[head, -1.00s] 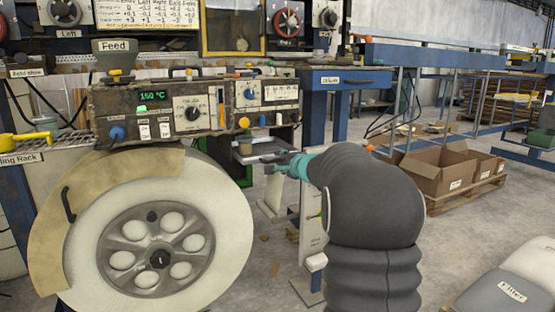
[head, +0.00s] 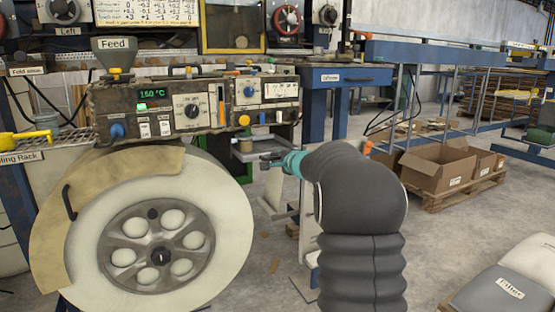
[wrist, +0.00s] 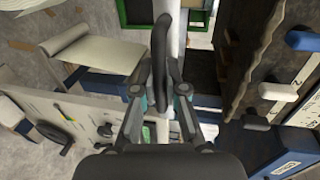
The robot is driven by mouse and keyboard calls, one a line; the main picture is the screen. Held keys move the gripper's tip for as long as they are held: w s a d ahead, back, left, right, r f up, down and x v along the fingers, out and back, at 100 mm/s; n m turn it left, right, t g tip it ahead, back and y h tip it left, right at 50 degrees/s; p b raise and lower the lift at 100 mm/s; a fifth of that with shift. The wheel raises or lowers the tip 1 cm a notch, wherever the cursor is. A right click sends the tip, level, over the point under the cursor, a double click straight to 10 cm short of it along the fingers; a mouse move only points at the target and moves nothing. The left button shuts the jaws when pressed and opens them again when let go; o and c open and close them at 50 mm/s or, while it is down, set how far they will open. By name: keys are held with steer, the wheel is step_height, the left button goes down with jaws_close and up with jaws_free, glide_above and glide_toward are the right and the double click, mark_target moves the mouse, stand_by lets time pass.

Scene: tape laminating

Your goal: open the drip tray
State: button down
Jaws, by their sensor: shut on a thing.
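A shallow grey metal tray (head: 257,149), which looks like the drip tray, sits below the right end of the control box, just right of the large white wheel. My gripper (head: 271,160) is at its front right side, small and partly hidden by my arm in the head view. In the wrist view my gripper (wrist: 160,92) is shut on a dark curved handle (wrist: 161,45), which stands between the fingertips. How the handle joins the tray is hidden, and I cannot tell how far the tray is out.
The control box (head: 190,108) with knobs is above and left. The large wheel (head: 205,215) stands close on the left. A blue workbench (head: 345,78) is behind. Cardboard boxes (head: 437,168) on a pallet and grey sacks (head: 505,285) are at right. Open floor lies between.

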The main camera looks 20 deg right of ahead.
steer(key=f+b+v, duration=0.3)
steer(key=b+v, duration=0.7)
steer(key=v, duration=0.6)
steer(key=shift+s+f, duration=0.2)
steer(key=shift+s, duration=0.3)
steer(key=c, duration=1.2)
jaws_free()
steer(key=v, duration=1.2)
